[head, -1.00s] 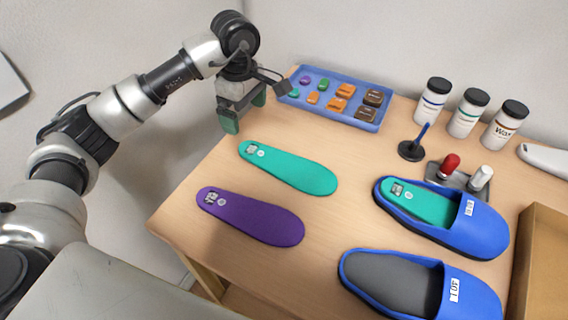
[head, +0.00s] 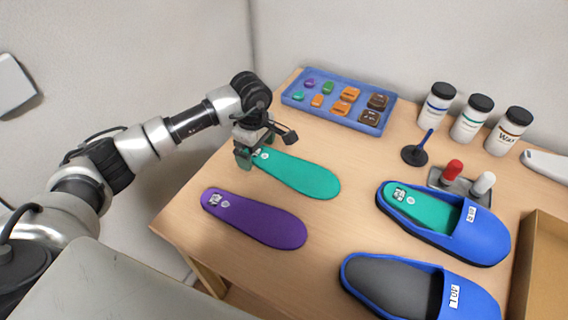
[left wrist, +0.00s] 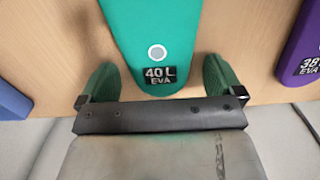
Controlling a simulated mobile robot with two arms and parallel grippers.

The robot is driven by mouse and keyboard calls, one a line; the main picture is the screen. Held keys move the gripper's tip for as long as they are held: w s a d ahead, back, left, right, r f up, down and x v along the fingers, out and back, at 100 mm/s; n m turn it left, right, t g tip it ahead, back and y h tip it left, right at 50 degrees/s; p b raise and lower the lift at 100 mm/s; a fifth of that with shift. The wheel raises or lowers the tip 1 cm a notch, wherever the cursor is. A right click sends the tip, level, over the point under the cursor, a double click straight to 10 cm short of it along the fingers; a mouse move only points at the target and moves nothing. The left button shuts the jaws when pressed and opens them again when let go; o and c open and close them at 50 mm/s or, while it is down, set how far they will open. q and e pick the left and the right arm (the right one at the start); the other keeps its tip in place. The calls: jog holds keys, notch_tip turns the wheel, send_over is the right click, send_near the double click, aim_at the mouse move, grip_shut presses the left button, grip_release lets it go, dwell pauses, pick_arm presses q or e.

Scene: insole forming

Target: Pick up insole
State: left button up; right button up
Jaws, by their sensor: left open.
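A green insole (head: 300,175) lies flat on the table, its narrow labelled end toward my left gripper. In the left wrist view this green insole (left wrist: 150,25) reads "40 L EVA". My left gripper (head: 252,160) is open at that end, and its green fingers (left wrist: 158,80) stand on either side of the label end, apart from it. A purple insole (head: 254,218) lies in front on the table; its "38" label end also shows in the left wrist view (left wrist: 306,55). My right gripper is not in view.
A blue slipper (head: 470,235) at right holds another green insole (head: 425,205). A second blue slipper (head: 470,300) with a grey inside lies in front. A blue tray (head: 290,97) of small pieces, several bottles (head: 470,118) and a cardboard box (head: 540,265) border the table.

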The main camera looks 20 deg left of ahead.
pick_arm(q)
jog(key=c, duration=1)
jog(key=shift+r, duration=0.1)
jog(key=shift+r, duration=0.65)
jog(key=r, duration=0.1)
jog(key=r+b, duration=0.1)
jog(key=shift+w+d+r, duration=0.1)
jog(key=shift+d+r, duration=0.1)
jog(key=shift+r, duration=0.2)
jog(key=w+d+r, duration=0.1)
jog(key=d+r, duration=0.1)
jog(key=d, duration=0.1)
jog(key=w+d+r+b, duration=0.1)
jog(key=d+r, duration=0.1)
jog(key=d, duration=0.2)
jog(key=w+d+r+b, duration=0.1)
jog(key=d+r, duration=0.1)
jog(key=d, duration=0.1)
jog(key=shift+w+d+r, duration=0.2)
jog(key=shift+d+r, duration=0.15)
jog(key=shift+d, duration=0.05)
